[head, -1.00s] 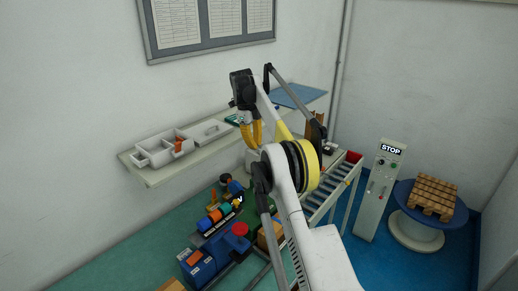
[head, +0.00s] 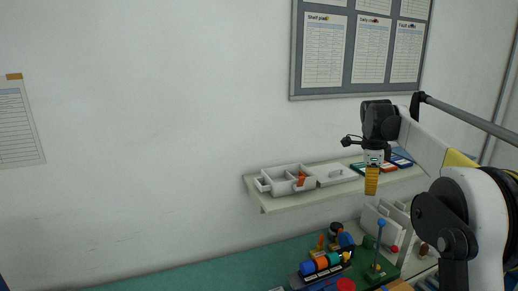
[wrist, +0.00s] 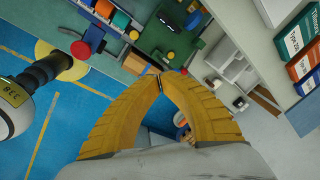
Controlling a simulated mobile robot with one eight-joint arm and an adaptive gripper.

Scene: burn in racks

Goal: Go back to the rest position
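My gripper (head: 371,192) hangs pointing down in the head view, in front of the wall shelf. Its yellow fingers also show in the wrist view (wrist: 160,78), where their tips meet with nothing between them. My arm reaches in from the right edge of the head view.
The wall shelf (head: 283,202) bears a grey divided tray (head: 273,181) and several small labelled boxes (head: 388,167). Below it stands a bench with coloured parts (head: 320,263). A notice board (head: 350,90) hangs above.

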